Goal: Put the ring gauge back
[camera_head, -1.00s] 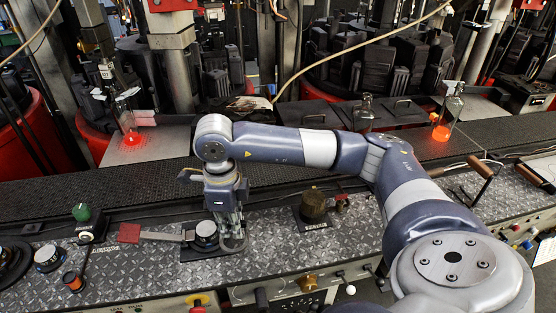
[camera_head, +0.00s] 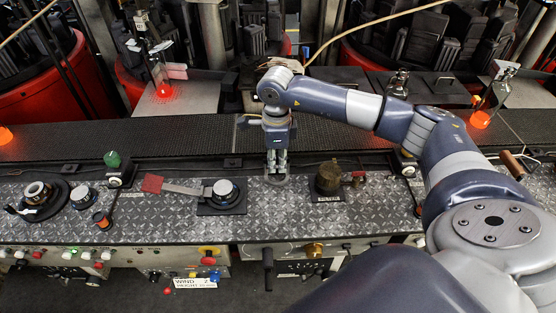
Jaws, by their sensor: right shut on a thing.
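My right gripper (camera_head: 276,169) points down over the diamond-plate bench and is shut on a small grey ring, which I take to be the ring gauge (camera_head: 275,181). The ring shows only partly below the fingertips, close above or on the plate; I cannot tell if it touches. It is to the right of the round silver-topped dial (camera_head: 225,189) on its black base, and left of the brown filter knob (camera_head: 328,178). My left gripper is not in view.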

